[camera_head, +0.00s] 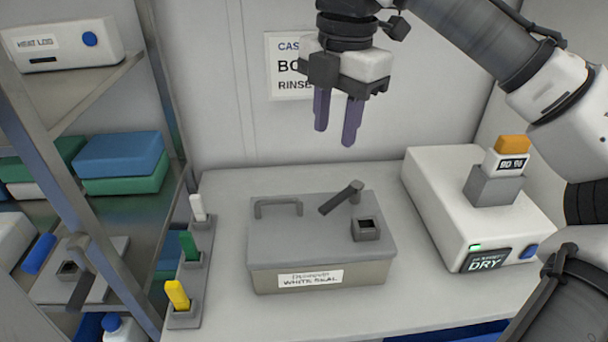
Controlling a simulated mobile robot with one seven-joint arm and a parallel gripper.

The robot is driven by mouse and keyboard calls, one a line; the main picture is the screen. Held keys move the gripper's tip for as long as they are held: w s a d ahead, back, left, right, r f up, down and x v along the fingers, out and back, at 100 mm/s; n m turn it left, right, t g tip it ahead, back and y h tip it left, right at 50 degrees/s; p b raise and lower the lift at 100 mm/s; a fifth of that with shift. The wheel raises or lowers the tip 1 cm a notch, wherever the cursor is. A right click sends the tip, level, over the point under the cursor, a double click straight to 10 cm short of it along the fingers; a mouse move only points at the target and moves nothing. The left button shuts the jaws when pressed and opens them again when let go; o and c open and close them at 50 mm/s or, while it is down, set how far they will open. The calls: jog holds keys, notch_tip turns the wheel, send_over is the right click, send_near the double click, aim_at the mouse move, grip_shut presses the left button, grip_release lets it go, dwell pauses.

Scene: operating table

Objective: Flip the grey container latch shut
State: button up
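The grey container (320,274) stands in the middle of the white table, its lid on. A label on its front reads "WHITE SEAL". On the lid there is a bar handle (278,203) at the left and a latch lever (341,198) at the right, sticking up at a slant. A small square socket (366,230) sits in front of the lever. My gripper (337,128) hangs above and behind the container, fingers pointing down. Its two purple fingers are apart with nothing between them, and it touches nothing.
A rack with white (198,207), green (188,245) and yellow (177,295) tags stands left of the container. A white machine (430,195) with a "DRY" display stands at the right. Steel shelves (105,85) with blue and green packs fill the left. A wall sign hangs behind my gripper.

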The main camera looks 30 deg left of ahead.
aim_at(331, 203)
jog(key=shift+h, duration=0.3)
notch_tip(331, 203, down, 13)
jog(key=shift+f, duration=0.2)
dwell(0.3)
grip_shut()
